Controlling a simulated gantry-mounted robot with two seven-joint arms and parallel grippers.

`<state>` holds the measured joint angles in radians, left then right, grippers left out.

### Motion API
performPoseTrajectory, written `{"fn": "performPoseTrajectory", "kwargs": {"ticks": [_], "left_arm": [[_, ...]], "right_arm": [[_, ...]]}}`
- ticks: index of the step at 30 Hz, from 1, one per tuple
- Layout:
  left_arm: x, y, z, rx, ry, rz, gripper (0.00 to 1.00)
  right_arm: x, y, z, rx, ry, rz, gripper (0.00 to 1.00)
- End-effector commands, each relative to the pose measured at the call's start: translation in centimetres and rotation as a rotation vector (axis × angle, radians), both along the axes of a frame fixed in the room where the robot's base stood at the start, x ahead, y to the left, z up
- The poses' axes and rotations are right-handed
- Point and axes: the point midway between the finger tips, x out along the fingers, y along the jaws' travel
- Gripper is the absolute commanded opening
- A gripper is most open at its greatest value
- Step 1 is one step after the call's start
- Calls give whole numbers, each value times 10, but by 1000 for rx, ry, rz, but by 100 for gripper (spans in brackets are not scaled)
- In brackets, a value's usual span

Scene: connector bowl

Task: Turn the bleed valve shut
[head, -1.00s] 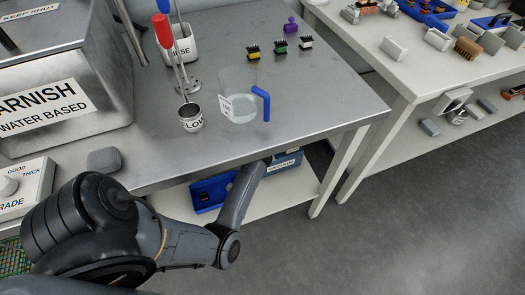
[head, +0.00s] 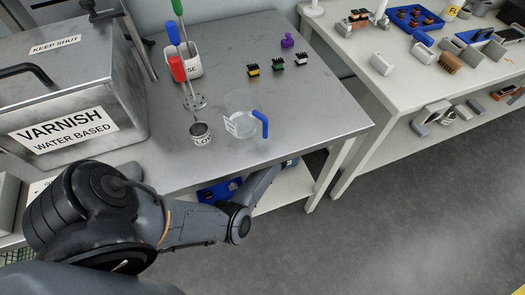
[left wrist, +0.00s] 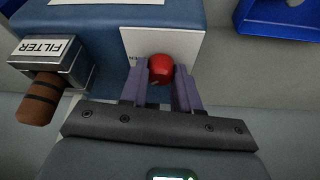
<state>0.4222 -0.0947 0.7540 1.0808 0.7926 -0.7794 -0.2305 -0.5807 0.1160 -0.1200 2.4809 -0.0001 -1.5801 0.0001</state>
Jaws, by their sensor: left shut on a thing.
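A red knob (left wrist: 160,68), which looks like the bleed valve, stands out from a white panel (left wrist: 137,42) on a blue box (left wrist: 75,20) in the left wrist view. My left gripper (left wrist: 161,78) has its two purple-grey fingers on either side of the knob and is shut on it. The panel's lettering is mostly hidden, and I cannot read the knob's angle. In the head view my left arm reaches under the metal table, whose top hides the gripper and the knob. My right gripper is not in view.
A box marked FILTER (left wrist: 45,55) with a brown ribbed handle (left wrist: 40,97) sits close left of my gripper. A blue tray (left wrist: 285,15) is at upper right. The metal table top (head: 330,110) overhangs the lower shelf (head: 285,190). A glass jug (head: 242,125) stands near its edge.

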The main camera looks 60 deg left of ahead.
Motion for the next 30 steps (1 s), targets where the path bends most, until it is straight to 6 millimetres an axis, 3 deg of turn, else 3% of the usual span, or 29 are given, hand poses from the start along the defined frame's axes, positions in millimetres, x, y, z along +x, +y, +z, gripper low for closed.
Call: {"fn": "performPoseTrajectory", "kwargs": {"ticks": [12, 27, 28, 30], "left_arm": [[2, 0, 1, 2, -1, 177, 1], [1, 0, 0, 1, 0, 196, 1], [1, 0, 0, 1, -1, 196, 33], [1, 0, 0, 1, -1, 196, 43]], "right_arm": [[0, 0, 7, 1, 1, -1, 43], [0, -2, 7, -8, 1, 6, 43], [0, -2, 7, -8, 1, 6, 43], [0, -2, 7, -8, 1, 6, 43]]}}
